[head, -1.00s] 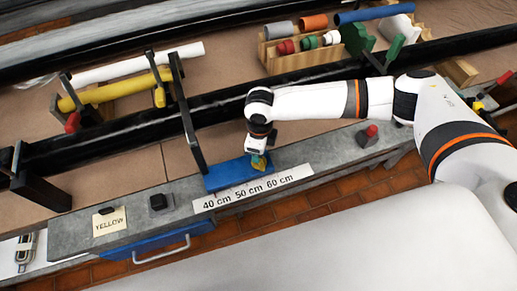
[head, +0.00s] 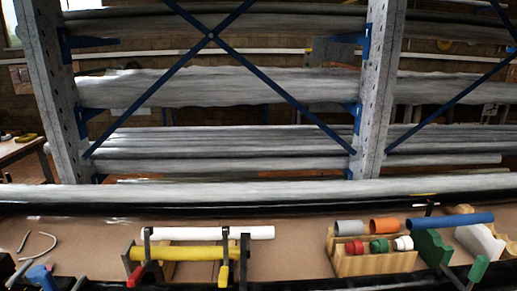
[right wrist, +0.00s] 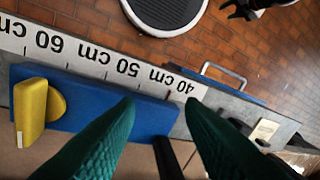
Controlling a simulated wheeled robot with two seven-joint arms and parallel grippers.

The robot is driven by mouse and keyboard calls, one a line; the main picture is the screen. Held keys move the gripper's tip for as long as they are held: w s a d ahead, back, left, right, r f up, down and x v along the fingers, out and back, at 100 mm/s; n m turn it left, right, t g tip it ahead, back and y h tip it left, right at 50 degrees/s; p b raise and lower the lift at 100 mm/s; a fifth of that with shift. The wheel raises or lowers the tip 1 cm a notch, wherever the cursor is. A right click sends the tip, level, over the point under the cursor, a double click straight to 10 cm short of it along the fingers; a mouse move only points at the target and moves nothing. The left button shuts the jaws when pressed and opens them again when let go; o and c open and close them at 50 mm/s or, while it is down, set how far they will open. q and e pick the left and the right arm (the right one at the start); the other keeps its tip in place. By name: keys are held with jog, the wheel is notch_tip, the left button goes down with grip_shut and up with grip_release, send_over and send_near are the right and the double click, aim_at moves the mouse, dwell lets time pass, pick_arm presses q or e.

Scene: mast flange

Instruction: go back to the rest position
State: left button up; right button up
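My right gripper (right wrist: 160,105) shows in the right wrist view only. Its two green textured fingers are spread apart with nothing between them, above a blue mat (right wrist: 75,95). A yellow piece (right wrist: 32,112) lies at the left end of that mat, clear of the fingers. A black claw-like shape (right wrist: 242,9) at the top right edge of the right wrist view looks like my left gripper; it is too small and cut off to read its state. Neither gripper shows in the head view.
A white ruler strip (right wrist: 100,58) runs along the mat, beside a blue drawer with a handle (right wrist: 222,72). In the head view, clamps hold a yellow tube (head: 180,253), with a white tube (head: 207,233) behind. A wooden rack (head: 372,265) holds short tubes. Shelving with long pipes (head: 220,88) stands behind.

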jog(key=s+r+m+t+y, duration=0.1)
jog(key=s+r+m, duration=0.15)
jog(key=m, duration=0.75)
jog(key=s+r+m+t+y, duration=0.1)
jog(key=s+r+m+t, duration=0.15)
jog(key=m, duration=0.65)
jog(key=s+d+f+m+h, duration=0.1)
jog(key=s+d+m+h, duration=0.25)
jog(key=d+m, duration=0.6)
jog(key=s+d+f+m+h, duration=0.1)
jog(key=s+d+m+h, duration=0.1)
jog(key=s+d+m, duration=0.55)
notch_tip(320, 180, down, 30)
jog(key=m+g+b, duration=0.2)
jog(key=b, duration=0.1)
jog(key=s+d+f+b, duration=0.1)
jog(key=s+d+f, duration=0.2)
jog(key=s+f, duration=1.2)
jog(key=shift+d+f+g, duration=0.15)
jog(key=shift+f+g, duration=0.3)
jog(key=shift+f, duration=0.35)
jog(key=shift+y, duration=0.25)
